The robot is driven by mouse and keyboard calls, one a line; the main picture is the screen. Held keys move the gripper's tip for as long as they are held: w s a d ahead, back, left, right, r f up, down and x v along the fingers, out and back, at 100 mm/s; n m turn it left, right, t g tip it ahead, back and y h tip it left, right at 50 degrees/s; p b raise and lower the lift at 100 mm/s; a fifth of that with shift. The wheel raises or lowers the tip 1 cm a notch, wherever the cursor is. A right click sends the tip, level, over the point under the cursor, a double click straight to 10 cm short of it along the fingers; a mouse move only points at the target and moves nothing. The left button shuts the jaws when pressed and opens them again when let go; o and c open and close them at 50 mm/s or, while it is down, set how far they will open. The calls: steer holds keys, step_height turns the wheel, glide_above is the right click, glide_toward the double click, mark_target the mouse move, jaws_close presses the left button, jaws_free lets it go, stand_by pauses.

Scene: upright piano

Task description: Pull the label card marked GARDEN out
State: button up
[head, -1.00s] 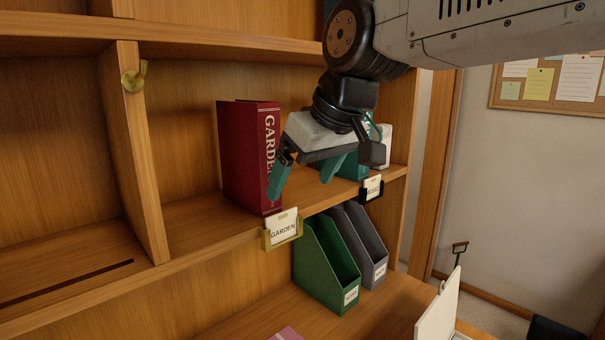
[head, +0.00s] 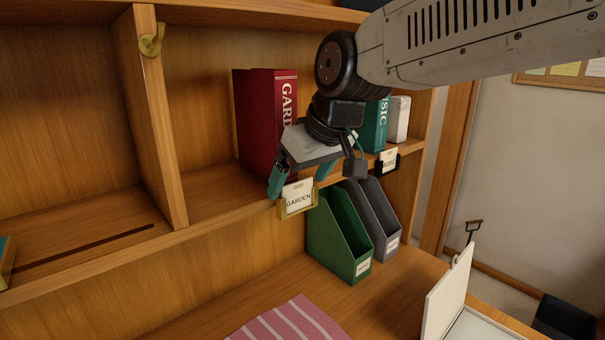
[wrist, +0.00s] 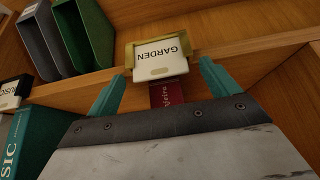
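The GARDEN label card (head: 299,197) is white with black letters and sits upright in a brass holder (head: 297,211) on the shelf's front edge. In the wrist view the card (wrist: 160,60) appears upside down, in its holder (wrist: 185,45). My gripper (head: 298,182) is open just above the card, its teal fingers spread to either side. In the wrist view the fingertips of my gripper (wrist: 165,72) lie left and right of the card's free edge, with a gap on each side. The fingers do not appear to touch the card.
A red GARDEN binder (head: 265,120) stands behind the card. A teal MUSIC binder (head: 376,125) and its label card (head: 388,159) are to the right. Green (head: 340,240) and grey (head: 376,220) file holders stand below. A brass hook (head: 151,42) is on the divider.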

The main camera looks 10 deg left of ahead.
steer(key=c, duration=1.1)
steer(key=shift+r, duration=0.1)
steer(key=shift+r, duration=0.2)
steer(key=shift+r, duration=2.2)
steer(key=shift+r, duration=4.5)
